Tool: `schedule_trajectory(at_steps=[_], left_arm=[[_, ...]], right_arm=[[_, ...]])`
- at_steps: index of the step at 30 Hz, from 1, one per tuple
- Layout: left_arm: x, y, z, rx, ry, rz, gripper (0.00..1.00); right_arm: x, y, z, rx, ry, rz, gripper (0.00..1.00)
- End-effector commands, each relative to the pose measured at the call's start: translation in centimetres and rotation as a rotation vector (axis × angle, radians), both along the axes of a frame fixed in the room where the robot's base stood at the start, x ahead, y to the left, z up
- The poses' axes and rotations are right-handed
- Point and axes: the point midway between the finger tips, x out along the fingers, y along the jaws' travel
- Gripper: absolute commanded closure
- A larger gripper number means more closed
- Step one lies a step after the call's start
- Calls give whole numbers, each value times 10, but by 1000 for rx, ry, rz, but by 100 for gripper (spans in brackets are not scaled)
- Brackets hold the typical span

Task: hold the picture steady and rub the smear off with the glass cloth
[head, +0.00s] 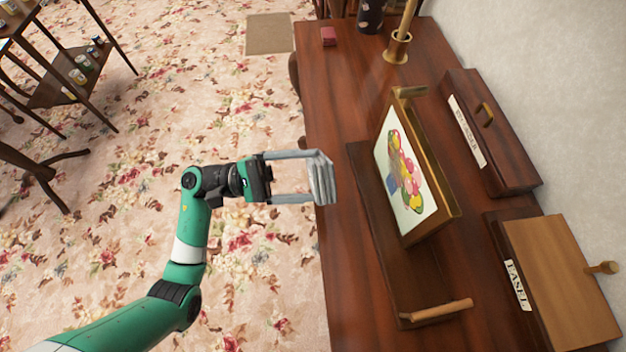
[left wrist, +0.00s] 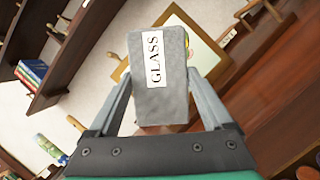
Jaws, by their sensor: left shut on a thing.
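My left gripper (head: 318,178) is shut on the glass cloth (head: 323,186), a grey folded pad. In the left wrist view the cloth (left wrist: 160,100) sits between the fingers with a GLASS label facing the camera. The framed picture (head: 420,205) stands tilted on a dark wooden stand (head: 372,215) on the wooden top, showing flowers in a blue pot. The gripper is left of the picture, apart from it, near the top's left edge. The cloth hides part of the picture (left wrist: 207,65) in the wrist view. I cannot make out the smear. My right gripper is out of view.
Wooden pegs (head: 440,311) stick out from the stand's ends. A dark labelled box (head: 495,135) and an EASEL box (head: 560,275) stand behind, by the wall. A brass holder (head: 397,46), dark vase and small red box (head: 328,36) are at the far end. Patterned carpet lies left.

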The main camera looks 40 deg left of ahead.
Motion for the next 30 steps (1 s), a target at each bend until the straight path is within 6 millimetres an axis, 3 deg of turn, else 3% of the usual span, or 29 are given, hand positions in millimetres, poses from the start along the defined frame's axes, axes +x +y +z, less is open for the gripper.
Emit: schedule_trajectory(at_steps=[16, 30], left_arm=[[33, -32, 1, 0, 1, -2, 61], [36, -35, 1, 1, 1, 0, 61]], right_arm=[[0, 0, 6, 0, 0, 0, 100], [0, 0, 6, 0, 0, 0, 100]])
